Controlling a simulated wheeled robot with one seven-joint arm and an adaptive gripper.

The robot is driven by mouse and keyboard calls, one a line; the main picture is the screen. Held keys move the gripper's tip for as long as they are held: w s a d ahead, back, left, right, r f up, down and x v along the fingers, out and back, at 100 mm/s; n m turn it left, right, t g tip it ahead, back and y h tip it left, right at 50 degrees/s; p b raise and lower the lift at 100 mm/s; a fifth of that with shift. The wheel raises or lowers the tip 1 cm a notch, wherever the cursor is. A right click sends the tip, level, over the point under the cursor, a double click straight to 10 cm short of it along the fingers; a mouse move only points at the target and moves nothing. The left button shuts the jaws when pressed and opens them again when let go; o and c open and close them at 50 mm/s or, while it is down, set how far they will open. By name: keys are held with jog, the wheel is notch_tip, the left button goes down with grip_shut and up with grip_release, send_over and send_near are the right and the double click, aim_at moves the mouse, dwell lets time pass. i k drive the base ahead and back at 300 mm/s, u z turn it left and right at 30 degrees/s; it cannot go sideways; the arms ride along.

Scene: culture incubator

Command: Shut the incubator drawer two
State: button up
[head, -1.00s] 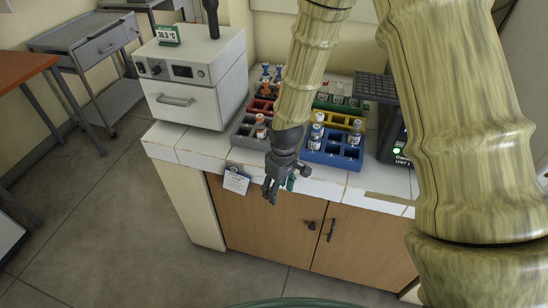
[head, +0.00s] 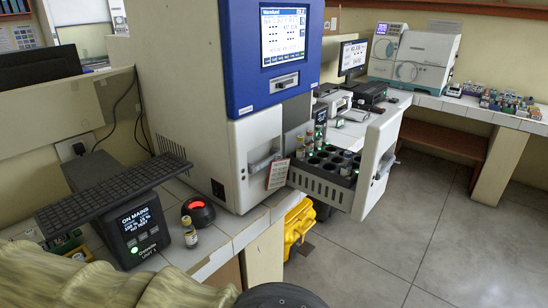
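The incubator (head: 195,75) is a tall white cabinet with a blue upper front and a lit screen. Low on its front, one drawer (head: 255,150) with a grey handle looks shut. To its right another drawer (head: 380,150) is pulled well out, its white front facing right with a handle on it. Its dark rack (head: 325,187) has round holes and holds several vials. I cannot read which drawer is number two. My arm shows at the bottom left, apart from the drawers; my gripper is not visible.
A tag (head: 278,174) hangs beside the open drawer. A monitor unit (head: 139,232), a red-topped button (head: 199,210) and a vial (head: 190,236) stand on the near counter. A yellow bin (head: 299,222) is below the drawer. The floor (head: 430,240) to the right is clear.

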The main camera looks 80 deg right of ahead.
aim_at(317, 176)
jog(key=z, duration=0.05)
jog(key=i, duration=0.25)
jog(key=z, duration=3.6)
